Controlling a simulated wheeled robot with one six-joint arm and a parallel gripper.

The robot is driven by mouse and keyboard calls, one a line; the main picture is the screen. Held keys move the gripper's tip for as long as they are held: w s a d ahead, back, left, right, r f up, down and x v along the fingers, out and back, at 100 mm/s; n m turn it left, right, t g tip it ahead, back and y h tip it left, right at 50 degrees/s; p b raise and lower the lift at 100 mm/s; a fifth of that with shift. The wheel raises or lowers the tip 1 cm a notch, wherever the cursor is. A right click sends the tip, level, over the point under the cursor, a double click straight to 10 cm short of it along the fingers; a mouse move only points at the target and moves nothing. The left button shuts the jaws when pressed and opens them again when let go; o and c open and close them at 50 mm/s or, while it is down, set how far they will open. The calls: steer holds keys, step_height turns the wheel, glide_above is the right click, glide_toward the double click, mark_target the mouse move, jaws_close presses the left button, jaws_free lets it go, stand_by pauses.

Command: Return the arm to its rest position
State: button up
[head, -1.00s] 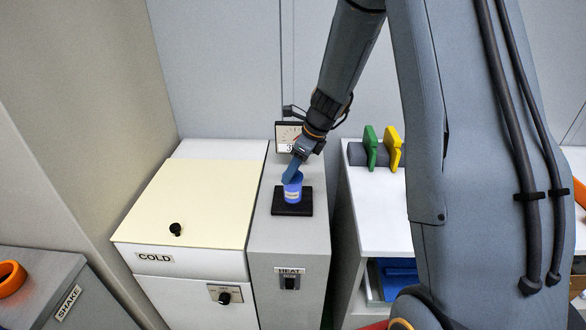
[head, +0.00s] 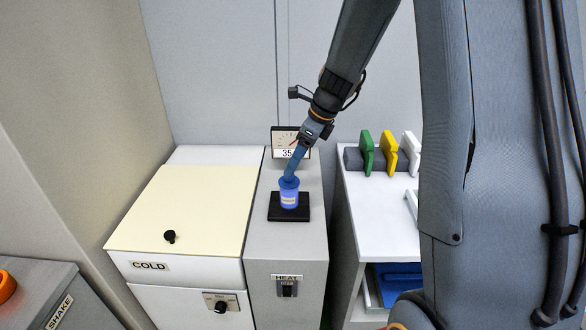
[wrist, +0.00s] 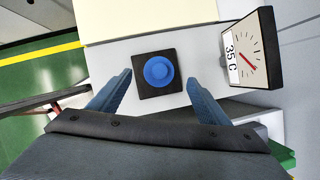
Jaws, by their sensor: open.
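My gripper (head: 293,168) is above the black heating plate on the HEAT unit. In the wrist view my gripper (wrist: 160,85) is open, with its two blue fingers apart and nothing between them. A blue cup (head: 289,197) with a pale label stands upright on the plate. In the wrist view the blue cup (wrist: 159,71) shows from above, beyond the fingertips. In the head view the fingers overlap the cup's top, so the exact gap is hard to tell.
A gauge (head: 290,141) reading 35 C stands behind the plate. The COLD box (head: 190,205) with a cream lid is to the left. A white bench (head: 375,215) with green, yellow and white upright pieces is to the right. The SHAKE unit (head: 40,295) is at lower left.

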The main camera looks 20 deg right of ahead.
steer(key=shift+s+d+r, duration=0.1)
steer(key=shift+s+r, duration=0.05)
steer(key=shift+r, duration=0.2)
steer(key=s+a+f+n+g+h, duration=0.1)
steer(key=s+a+n+h, duration=0.1)
steer(key=s+n, duration=2.1)
steer(key=shift+s+a+f+n+h, duration=0.15)
steer(key=shift+a+f+n+h, duration=0.1)
steer(key=shift+n+h, duration=0.75)
